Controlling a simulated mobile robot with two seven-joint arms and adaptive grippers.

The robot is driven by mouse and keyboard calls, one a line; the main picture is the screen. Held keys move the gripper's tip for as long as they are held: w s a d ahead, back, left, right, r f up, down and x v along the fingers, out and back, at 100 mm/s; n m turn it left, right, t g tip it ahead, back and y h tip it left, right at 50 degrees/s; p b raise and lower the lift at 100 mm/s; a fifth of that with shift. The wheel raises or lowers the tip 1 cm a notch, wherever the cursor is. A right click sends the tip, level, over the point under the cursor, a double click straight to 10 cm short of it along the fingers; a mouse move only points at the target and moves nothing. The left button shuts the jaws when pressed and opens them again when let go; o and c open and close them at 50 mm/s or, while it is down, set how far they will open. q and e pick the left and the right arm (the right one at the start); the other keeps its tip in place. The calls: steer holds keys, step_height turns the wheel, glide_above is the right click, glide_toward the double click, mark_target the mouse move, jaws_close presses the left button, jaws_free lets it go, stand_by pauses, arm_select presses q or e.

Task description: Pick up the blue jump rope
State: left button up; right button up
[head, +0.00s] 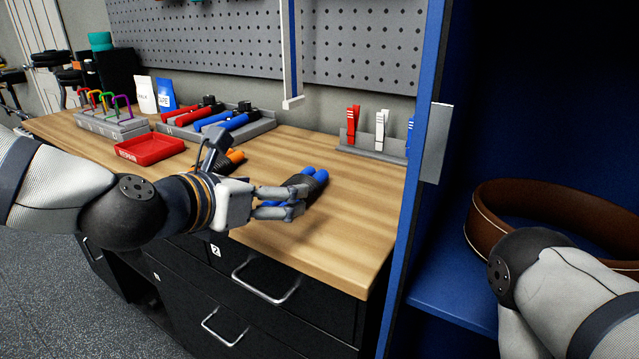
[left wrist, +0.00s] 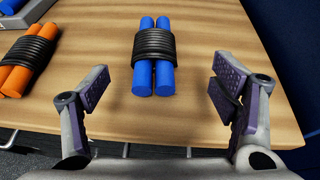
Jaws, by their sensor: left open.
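The blue jump rope, two blue handles wrapped in a black cord, lies on the wooden bench top near its front edge; it shows in the head view (head: 316,178) and in the left wrist view (left wrist: 154,45). My left gripper (head: 290,203) reaches in from the left just in front of the rope and partly hides its near end. In the left wrist view the left gripper (left wrist: 160,95) is open and empty, with the rope ahead, between the lines of its two fingers. The right arm shows at the lower right of the head view, but its gripper is out of view.
An orange jump rope (left wrist: 27,60) lies left of the blue one. A blue cabinet panel (head: 418,150) rises at right. The bench (head: 340,235) right of the rope is clear.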

mark_target(299, 180)
arm_select(q)
steer(key=shift+w+d+r, duration=0.1)
steer(key=shift+w, duration=0.15)
steer(key=x, duration=0.3)
steer(key=b+x, duration=0.1)
steer(key=x, duration=0.7)
steer(key=shift+w+a+b, duration=0.2)
steer(key=shift+a+b, duration=0.15)
steer(key=shift+a, duration=0.05)
steer(key=shift+c, duration=0.8)
steer(key=c, duration=1.3)
arm_select(e)
steer(key=shift+s+a+f+g, duration=0.1)
steer(key=shift+s+f+g, duration=0.1)
steer(key=shift+s+f, duration=0.35)
steer(key=shift+s+f+g, duration=0.2)
steer(key=shift+s+f, duration=0.15)
steer(key=shift+s, duration=0.3)
